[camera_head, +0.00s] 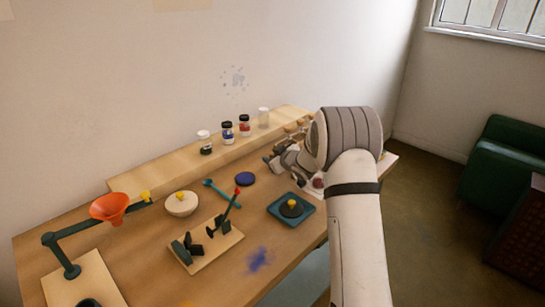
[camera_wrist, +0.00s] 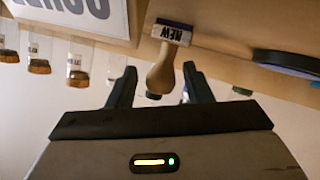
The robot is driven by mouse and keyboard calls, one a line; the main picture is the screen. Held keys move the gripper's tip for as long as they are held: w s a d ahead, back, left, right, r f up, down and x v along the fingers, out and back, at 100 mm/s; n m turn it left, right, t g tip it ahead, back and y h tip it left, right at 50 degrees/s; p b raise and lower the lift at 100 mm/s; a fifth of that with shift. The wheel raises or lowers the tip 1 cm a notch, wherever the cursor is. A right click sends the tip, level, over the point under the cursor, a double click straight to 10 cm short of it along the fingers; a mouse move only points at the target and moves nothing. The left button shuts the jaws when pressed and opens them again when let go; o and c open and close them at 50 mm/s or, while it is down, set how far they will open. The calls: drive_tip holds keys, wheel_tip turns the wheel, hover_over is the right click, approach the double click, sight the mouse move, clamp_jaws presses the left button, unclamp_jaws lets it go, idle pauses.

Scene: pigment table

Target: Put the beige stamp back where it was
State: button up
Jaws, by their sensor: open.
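In the wrist view, which appears upside down, a stamp (camera_wrist: 164,62) has a beige wooden handle and a block with a dark blue edge and a label that seems to read NEW. Its block meets the wooden surface (camera_wrist: 225,68) at the top of the picture. My gripper (camera_wrist: 158,76) is open, with one finger on each side of the handle. I cannot tell whether the fingers touch it. In the head view my gripper (camera_head: 281,161) is by the right end of the shelf, and my arm hides much there.
Several jars (camera_head: 228,132) stand on the raised shelf (camera_head: 160,171).

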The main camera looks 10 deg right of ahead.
drive_tip(key=s+d+r+m+g+h, duration=0.1)
drive_tip(key=s+d+r+m+h, duration=0.15)
drive_tip(key=s, duration=0.55)
drive_tip(key=s+d+r+m+g+h, duration=0.15)
drive_tip(key=s+r, duration=0.25)
drive_tip(key=s, duration=0.4)
drive_tip(key=s+d+r+m+g+h, duration=0.1)
drive_tip(key=s+d+r+h, duration=0.15)
drive_tip(key=s, duration=0.55)
drive_tip(key=s+a+m+g+y, duration=0.1)
drive_tip(key=s+a+g, duration=0.2)
drive_tip(key=s, duration=1)
drive_tip(key=s+a+f+m+g+y, duration=0.1)
drive_tip(key=s+a+g, duration=0.3)
drive_tip(key=s, duration=0.9)
drive_tip(key=shift+f+m+b, duration=0.15)
drive_tip(key=shift+m+b, duration=0.15)
drive_tip(key=shift+m, duration=0.2)
drive_tip(key=shift+w, duration=0.1)
drive_tip(key=p+v, duration=0.3)
drive_tip(key=shift+w, duration=0.25)
